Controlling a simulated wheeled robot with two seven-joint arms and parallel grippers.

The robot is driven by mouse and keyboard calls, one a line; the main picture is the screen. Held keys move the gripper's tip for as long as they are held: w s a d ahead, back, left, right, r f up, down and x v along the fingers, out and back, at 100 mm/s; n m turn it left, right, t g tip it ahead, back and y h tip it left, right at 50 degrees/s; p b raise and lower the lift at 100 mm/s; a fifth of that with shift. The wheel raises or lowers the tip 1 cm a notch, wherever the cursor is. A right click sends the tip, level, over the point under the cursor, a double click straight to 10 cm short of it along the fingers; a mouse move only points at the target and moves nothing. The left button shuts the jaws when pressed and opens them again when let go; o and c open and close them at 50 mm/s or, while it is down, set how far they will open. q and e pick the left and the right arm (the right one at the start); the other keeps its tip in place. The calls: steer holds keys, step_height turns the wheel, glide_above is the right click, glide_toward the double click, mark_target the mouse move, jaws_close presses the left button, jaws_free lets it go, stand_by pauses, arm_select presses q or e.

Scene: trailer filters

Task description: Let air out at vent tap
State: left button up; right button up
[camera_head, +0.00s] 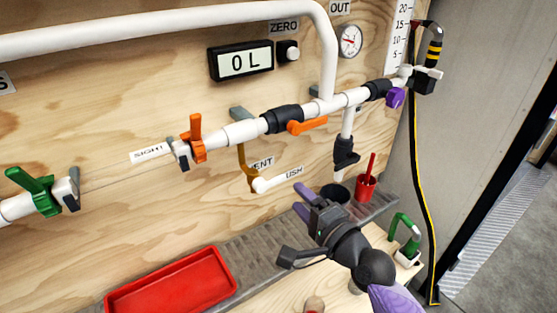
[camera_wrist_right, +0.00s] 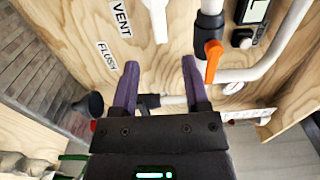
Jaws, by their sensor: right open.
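The VENT label (camera_head: 262,163) is on the plywood wall, partly covered by an amber tube (camera_head: 243,160). A white lever-like piece (camera_head: 277,183) sticks out just below it, over part of the FLUSH label. My right gripper (camera_head: 303,200) is open and empty, close to the right of this white piece and apart from it. In the right wrist view, the VENT label (camera_wrist_right: 121,19) is at upper left and a white piece (camera_wrist_right: 157,16) lies beyond the purple fingertips (camera_wrist_right: 160,68). I cannot tell which part is the vent tap's handle. My left gripper is not in view.
A white pipe with an orange handle (camera_head: 307,126) runs above the gripper; this handle also shows in the right wrist view (camera_wrist_right: 213,60). A red cup (camera_head: 366,188), dark cup (camera_head: 334,193) and red tray (camera_head: 172,284) are lower. A green-handled tap (camera_head: 404,228) stands at right.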

mark_target(279, 182)
steer(key=b+x, duration=0.3)
steer(key=x, duration=0.5)
steer(key=shift+w+a+f, duration=0.1)
steer(key=shift+w+a, duration=0.05)
steer(key=shift+a, duration=0.3)
steer(key=shift+w+a, duration=0.15)
steer(key=shift+w, duration=0.1)
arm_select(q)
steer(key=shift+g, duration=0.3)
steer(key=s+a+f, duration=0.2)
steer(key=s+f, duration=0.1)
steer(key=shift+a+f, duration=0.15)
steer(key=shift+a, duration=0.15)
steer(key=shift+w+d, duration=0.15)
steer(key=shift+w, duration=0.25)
arm_select(e)
jaws_close()
